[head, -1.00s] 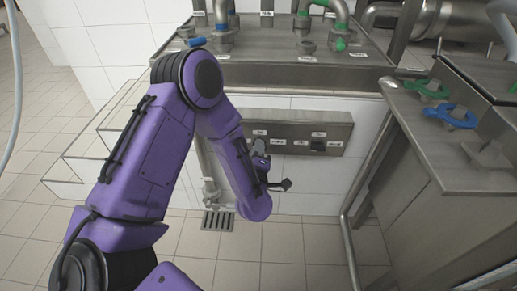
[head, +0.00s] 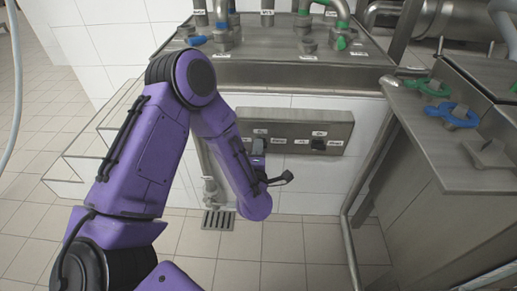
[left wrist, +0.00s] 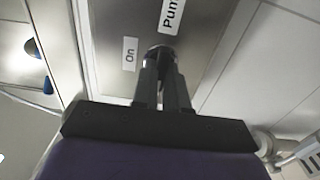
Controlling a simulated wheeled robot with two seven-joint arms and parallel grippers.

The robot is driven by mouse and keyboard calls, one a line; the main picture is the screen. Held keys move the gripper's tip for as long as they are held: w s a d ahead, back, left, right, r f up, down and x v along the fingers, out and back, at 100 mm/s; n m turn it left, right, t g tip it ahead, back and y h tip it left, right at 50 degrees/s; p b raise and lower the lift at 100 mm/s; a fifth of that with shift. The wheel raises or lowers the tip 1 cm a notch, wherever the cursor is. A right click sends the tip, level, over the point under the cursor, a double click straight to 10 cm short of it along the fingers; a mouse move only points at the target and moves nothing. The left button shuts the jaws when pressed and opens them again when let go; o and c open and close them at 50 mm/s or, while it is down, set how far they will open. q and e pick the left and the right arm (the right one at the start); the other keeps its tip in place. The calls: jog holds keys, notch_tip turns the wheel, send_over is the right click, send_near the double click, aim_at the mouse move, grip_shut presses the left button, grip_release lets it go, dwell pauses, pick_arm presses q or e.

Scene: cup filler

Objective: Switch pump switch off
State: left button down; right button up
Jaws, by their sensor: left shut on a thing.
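The pump switch (left wrist: 161,50) is a small dark knob on the grey metal panel, seen in the left wrist view beside an "On" label and a label starting "Pum". My left gripper (left wrist: 162,72) is shut on this knob, and its fingers hide most of it. In the head view, the left gripper (head: 259,157) is at the left switch of the wall panel (head: 290,120). Which way the knob points cannot be told. My right gripper is not in view.
A second black switch (head: 319,144) sits to the right on the same panel. A steel ledge with pipes (head: 300,75) is above. A steel machine with green and blue handles (head: 452,115) stands at right. A floor drain (head: 218,220) lies below; tiled floor is open.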

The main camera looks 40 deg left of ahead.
pick_arm(q)
jog(key=shift+d, duration=0.1)
jog(key=c, duration=1.2)
grip_release()
jog(key=shift+o, duration=0.2)
jog(key=v, duration=1)
jog(key=shift+s, duration=0.2)
